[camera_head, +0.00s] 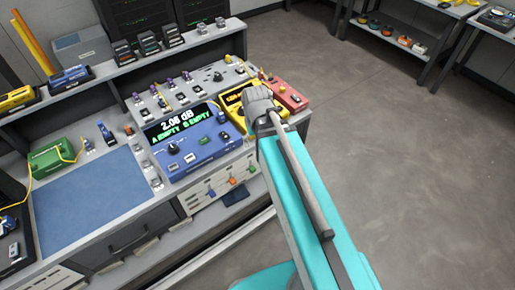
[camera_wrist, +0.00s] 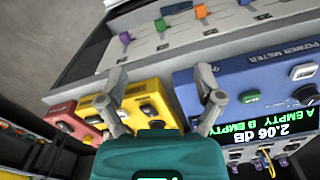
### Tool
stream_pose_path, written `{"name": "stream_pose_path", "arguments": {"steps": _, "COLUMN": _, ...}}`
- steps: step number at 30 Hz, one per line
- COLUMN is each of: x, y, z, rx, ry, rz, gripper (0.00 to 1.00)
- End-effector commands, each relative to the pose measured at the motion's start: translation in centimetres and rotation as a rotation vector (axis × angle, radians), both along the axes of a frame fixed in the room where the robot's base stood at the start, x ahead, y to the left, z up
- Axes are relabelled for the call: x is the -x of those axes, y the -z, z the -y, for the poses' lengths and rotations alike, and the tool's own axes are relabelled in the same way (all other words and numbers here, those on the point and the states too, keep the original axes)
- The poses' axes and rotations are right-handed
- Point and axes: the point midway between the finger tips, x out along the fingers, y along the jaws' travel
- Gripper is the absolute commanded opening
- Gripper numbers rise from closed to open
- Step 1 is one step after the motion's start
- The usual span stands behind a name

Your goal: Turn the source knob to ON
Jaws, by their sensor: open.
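A yellow box (camera_wrist: 150,92) with dark knobs (camera_wrist: 148,109) shows between my gripper's fingers in the wrist view; I cannot read which knob is the source knob or its setting. In the head view the yellow box (camera_head: 236,117) is partly hidden behind my wrist. My gripper (camera_wrist: 162,74) is open and empty, its two fingers apart above the yellow box. I cannot tell whether a finger touches it. In the head view my arm hides the fingers.
The blue power meter (camera_head: 203,146) stands left of the yellow box and reads 2.06 dB, A EMPTY, B EMPTY. A red box (camera_head: 288,97) stands close on the other side. A blue mat (camera_head: 90,200) lies on the bench. Floor right of the bench is clear.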

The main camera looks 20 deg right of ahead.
Motion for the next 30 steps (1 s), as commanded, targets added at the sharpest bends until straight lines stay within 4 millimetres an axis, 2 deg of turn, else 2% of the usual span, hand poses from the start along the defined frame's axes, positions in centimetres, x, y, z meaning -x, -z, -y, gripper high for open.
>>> {"name": "stream_pose_path", "arguments": {"steps": 1, "x": 0.7, "y": 0.4, "z": 0.0, "rx": 0.000, "ry": 0.013, "rz": 0.000, "gripper": 0.85}}
{"name": "stream_pose_path", "arguments": {"steps": 7, "x": 1.7, "y": 0.7, "z": 0.0, "rx": 0.000, "ry": 0.048, "rz": 0.000, "gripper": 0.85}}
{"name": "stream_pose_path", "arguments": {"steps": 30, "x": 1.9, "y": 0.7, "z": 0.0, "rx": 0.000, "ry": 0.057, "rz": 0.000, "gripper": 0.85}}
